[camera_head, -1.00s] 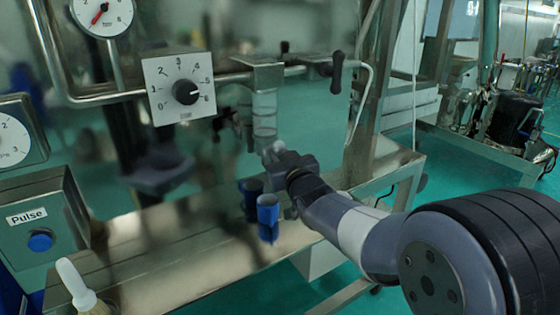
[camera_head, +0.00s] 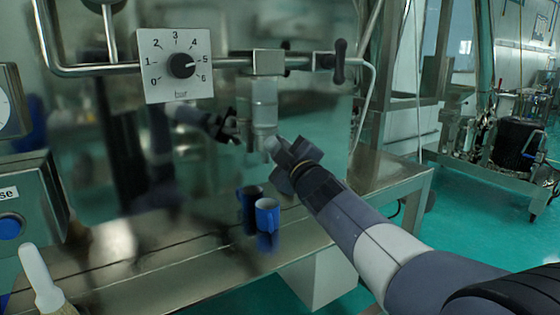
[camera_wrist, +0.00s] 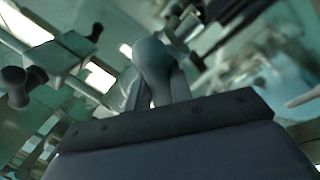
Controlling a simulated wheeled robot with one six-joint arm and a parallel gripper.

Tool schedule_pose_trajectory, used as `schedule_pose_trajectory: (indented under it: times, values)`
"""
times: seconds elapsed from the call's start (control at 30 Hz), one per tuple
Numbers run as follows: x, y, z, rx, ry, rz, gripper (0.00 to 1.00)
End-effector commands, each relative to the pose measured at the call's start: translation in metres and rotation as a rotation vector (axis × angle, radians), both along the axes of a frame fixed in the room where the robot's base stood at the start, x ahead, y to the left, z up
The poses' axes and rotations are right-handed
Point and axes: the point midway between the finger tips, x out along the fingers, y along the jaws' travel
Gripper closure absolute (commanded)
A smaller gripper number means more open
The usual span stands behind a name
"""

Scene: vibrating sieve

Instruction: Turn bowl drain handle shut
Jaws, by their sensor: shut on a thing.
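My gripper (camera_head: 274,147) is just below and right of a clear cylinder (camera_head: 263,104) that hangs from the pipe fitting. In the wrist view my gripper (camera_wrist: 155,90) is shut on a rounded grey knob (camera_wrist: 152,65) between its two fingers. The knob appears to be the bowl drain handle; its pale end (camera_head: 271,143) shows at the fingertips in the head view. Its stem and where it joins are hidden or blurred.
A black T-shaped handle (camera_head: 340,61) sits on the pipe to the upper right. A blue cup (camera_head: 267,215) stands on the metal bench (camera_head: 130,275). A dial plate (camera_head: 176,66) and a white-handled brush (camera_head: 39,276) are at left. The shiny panel behind mirrors my arm.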

Motion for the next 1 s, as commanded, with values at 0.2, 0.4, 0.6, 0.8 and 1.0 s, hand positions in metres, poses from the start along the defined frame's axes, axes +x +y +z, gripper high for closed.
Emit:
schedule_pose_trajectory:
  times: [0.2, 0.4, 0.6, 0.8, 1.0]
  values:
    - [0.0001, -0.0004, -0.0042, -0.170, -0.115, -0.001, 1.00]
    - [0.0000, 0.0003, -0.0039, -0.311, -0.210, 0.000, 1.00]
    - [0.0001, 0.0003, -0.0036, -0.418, -0.282, 0.000, 1.00]
    - [0.0000, 0.0004, -0.0036, -0.485, -0.326, 0.001, 1.00]
    - [-0.0001, 0.0008, -0.0034, -0.516, -0.348, 0.001, 1.00]
